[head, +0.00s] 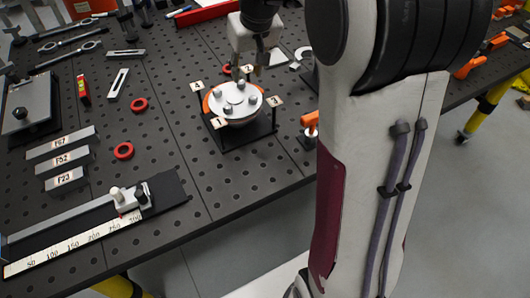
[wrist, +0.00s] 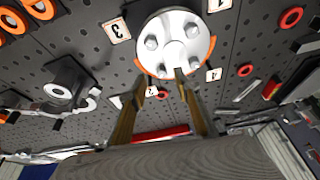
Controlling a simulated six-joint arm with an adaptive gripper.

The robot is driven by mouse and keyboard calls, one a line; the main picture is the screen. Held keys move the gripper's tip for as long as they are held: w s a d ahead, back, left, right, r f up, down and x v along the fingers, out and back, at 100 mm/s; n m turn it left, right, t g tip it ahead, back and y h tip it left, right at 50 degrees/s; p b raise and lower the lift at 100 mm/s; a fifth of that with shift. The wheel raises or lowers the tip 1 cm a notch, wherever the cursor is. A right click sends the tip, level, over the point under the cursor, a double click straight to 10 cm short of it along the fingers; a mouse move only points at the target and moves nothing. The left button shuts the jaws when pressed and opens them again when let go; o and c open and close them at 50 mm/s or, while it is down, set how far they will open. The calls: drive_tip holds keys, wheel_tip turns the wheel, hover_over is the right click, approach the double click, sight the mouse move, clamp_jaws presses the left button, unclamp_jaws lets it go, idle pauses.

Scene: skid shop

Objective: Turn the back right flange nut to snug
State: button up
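A round pale flange (head: 237,104) with several silver nuts and an orange ring beneath sits on a black stand, with tags 1 to 4 around it. It also shows in the wrist view (wrist: 175,52). One nut (head: 240,85) is at its back side, near tag 2 (head: 247,69); I cannot tell which nut the task calls back right. My gripper (head: 247,74) is over the back edge of the flange. In the wrist view its two fingers (wrist: 160,77) are apart, with a nut (wrist: 161,70) showing between their tips. I see no contact. How far the nuts are tightened cannot be told.
Red rings (head: 123,151) and labelled grey bars (head: 66,158) lie on the perforated table left of the flange. A slide gauge (head: 130,197) is at the front left. An orange-handled clamp (head: 310,121) stands close right of the flange.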

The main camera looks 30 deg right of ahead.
drive_tip(key=shift+g, duration=0.4)
drive_tip(key=s, duration=0.1)
drive_tip(key=s+f, duration=0.1)
drive_tip(key=s, duration=0.1)
drive_tip(key=s+a, duration=0.1)
drive_tip(key=s, duration=0.1)
drive_tip(key=shift+f, duration=0.3)
drive_tip(key=s+a, duration=0.3)
drive_tip(key=s, duration=0.6)
drive_tip(key=s+a, duration=0.4)
drive_tip(key=s, duration=0.6)
drive_tip(key=shift+s+a+r, duration=0.15)
drive_tip(key=shift+s+r, duration=0.05)
drive_tip(key=shift+r, duration=0.25)
drive_tip(key=s+a+r+n+t, duration=0.1)
drive_tip(key=s+a+r+t, duration=0.1)
drive_tip(key=s, duration=0.3)
drive_tip(key=shift+r, duration=0.6)
